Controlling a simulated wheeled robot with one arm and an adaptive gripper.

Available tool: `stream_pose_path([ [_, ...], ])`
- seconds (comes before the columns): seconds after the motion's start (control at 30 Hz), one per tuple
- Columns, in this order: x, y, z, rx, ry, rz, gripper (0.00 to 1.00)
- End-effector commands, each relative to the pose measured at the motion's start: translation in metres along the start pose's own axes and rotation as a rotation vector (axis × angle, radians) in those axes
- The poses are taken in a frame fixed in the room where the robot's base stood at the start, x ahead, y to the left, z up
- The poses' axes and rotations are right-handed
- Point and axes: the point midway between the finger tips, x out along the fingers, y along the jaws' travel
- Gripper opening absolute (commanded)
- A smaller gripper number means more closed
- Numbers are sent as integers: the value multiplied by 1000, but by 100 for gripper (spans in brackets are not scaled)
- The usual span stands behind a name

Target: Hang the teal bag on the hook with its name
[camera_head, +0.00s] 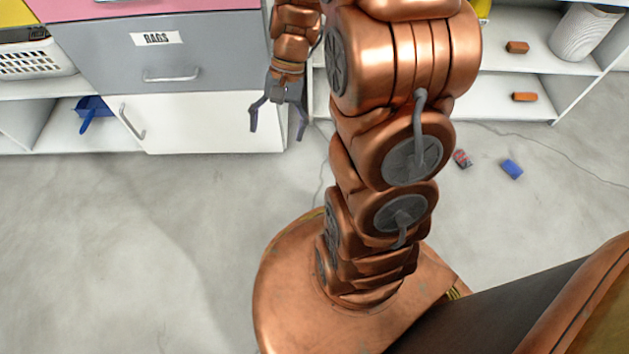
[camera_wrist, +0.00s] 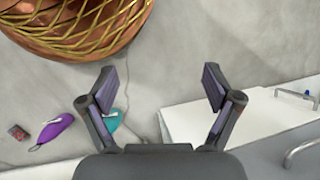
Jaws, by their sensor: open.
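A teal thing, probably the teal bag (camera_wrist: 115,119), lies on the floor in the wrist view, partly hidden behind my gripper's left finger. A purple bag (camera_wrist: 56,131) lies to its left. My gripper (camera_wrist: 160,79) is open, with nothing between its fingers. In the head view my gripper (camera_head: 278,124) points down in front of the white cabinet door, above the floor. I cannot make out the teal bag in the head view; my arm covers part of the floor. No hook or name label for the bag shows in either view.
A grey drawer labelled RAGS (camera_head: 157,38) sits above a white cabinet door (camera_head: 190,122). Open shelves hold a blue dustpan (camera_head: 92,105) at left and a white bin (camera_head: 585,32) at right. A blue block (camera_head: 512,169) and a red item (camera_head: 462,158) lie on the floor. The floor at left is clear.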

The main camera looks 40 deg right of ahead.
Motion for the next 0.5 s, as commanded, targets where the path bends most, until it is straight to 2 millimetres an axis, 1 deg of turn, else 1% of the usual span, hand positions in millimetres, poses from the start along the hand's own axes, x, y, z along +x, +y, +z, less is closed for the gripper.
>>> stream_pose_path([
  [0.03, -1, -1, 16, -46, 6, 27, 89],
  [0.2, -3, 6, 63, -190, 20, 120, 89],
  [0.3, -3, 15, 89, -272, 27, 176, 89],
  [0.37, -3, 20, 102, -322, 33, 208, 89],
  [0.5, -3, 37, 133, -434, 47, 284, 89],
])
